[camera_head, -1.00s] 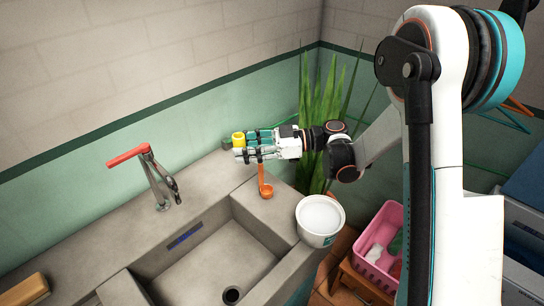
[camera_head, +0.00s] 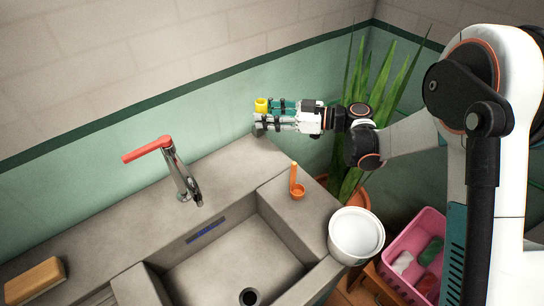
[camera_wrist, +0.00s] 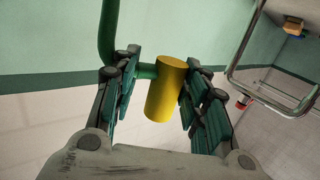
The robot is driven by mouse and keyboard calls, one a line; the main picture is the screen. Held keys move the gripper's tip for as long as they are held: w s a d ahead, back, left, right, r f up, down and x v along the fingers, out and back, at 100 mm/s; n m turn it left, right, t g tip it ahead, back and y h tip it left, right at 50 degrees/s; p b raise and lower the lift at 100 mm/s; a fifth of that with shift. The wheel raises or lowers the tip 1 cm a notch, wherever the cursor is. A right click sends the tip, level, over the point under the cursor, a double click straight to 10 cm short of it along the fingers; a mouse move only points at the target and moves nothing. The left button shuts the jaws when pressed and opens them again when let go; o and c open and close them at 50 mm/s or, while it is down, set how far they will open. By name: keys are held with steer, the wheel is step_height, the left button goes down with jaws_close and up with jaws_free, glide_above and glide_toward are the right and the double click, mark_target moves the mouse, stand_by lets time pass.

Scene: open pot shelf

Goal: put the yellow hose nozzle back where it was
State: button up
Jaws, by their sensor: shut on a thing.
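The yellow hose nozzle (camera_head: 261,105) is a short yellow cylinder at the tip of my gripper (camera_head: 266,114). In the wrist view the nozzle (camera_wrist: 166,90) sits between the two green-padded fingers, tilted a little. A green stem joins its side and runs to a green pipe-like piece (camera_wrist: 108,35) at the upper left. My gripper (camera_wrist: 160,88) is shut on the nozzle. In the head view it is held in front of the green wall, over the far corner of the counter. I cannot tell its exact height.
A potted plant (camera_head: 372,110) stands behind my wrist. A pink basket (camera_head: 412,245) is at lower right.

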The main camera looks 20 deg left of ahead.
mark_target(268, 161)
step_height(268, 161, down, 16)
steer(key=b, duration=0.5)
steer(key=shift+f, duration=0.15)
steer(key=shift+f+b, duration=0.5)
steer(key=shift+b, duration=0.05)
steer(key=o, duration=1.1)
steer(key=shift+s+f, duration=0.1)
steer(key=shift+c, duration=0.2)
